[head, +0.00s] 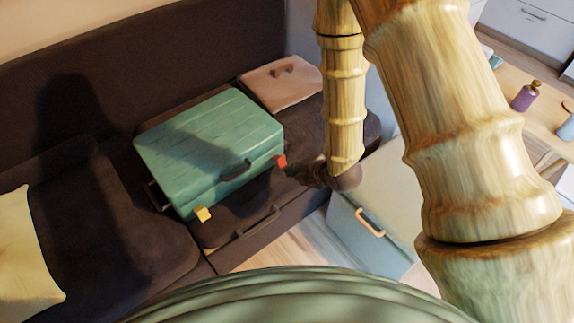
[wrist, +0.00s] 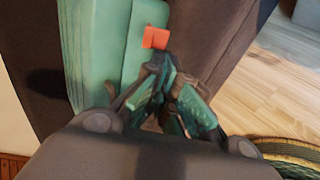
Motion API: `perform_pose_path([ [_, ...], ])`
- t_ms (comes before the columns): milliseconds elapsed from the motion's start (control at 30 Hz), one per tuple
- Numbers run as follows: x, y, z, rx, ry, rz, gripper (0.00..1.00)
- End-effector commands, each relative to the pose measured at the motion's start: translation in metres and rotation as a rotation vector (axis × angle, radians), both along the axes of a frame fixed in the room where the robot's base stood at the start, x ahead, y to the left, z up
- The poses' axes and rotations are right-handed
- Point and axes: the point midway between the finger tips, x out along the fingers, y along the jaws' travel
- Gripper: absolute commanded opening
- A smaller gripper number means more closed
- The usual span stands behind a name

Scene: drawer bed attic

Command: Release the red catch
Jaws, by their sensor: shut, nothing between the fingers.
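A green case (head: 210,140) lies shut on the dark sofa bed. The red catch (head: 281,161) sits at the right end of its front side, and a yellow catch (head: 203,214) sits at the left end. A dark handle (head: 236,170) is between them. In the wrist view the red catch (wrist: 155,38) shows on the green case (wrist: 100,40), just beyond my fingertips. My gripper (wrist: 165,68) is shut and empty, with its tips close below the catch. I cannot tell whether they touch it.
A pinkish folded item (head: 282,82) lies behind the case. A pale cabinet with an orange handle (head: 370,222) stands right of the sofa. A wooden table holds a purple bottle (head: 525,96). A pale cushion (head: 25,250) lies at left. Some wooden floor (head: 272,250) is clear.

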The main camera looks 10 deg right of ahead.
Motion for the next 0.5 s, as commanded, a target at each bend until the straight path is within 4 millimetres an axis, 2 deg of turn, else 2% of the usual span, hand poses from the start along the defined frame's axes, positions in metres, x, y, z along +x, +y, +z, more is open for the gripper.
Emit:
perform_pose_path([
  [200, -0.025, -0.017, 0.022, 0.0, 0.0, -0.004, 0.0],
  [500, -0.039, -0.024, 0.033, 0.001, -0.001, -0.003, 0.0],
])
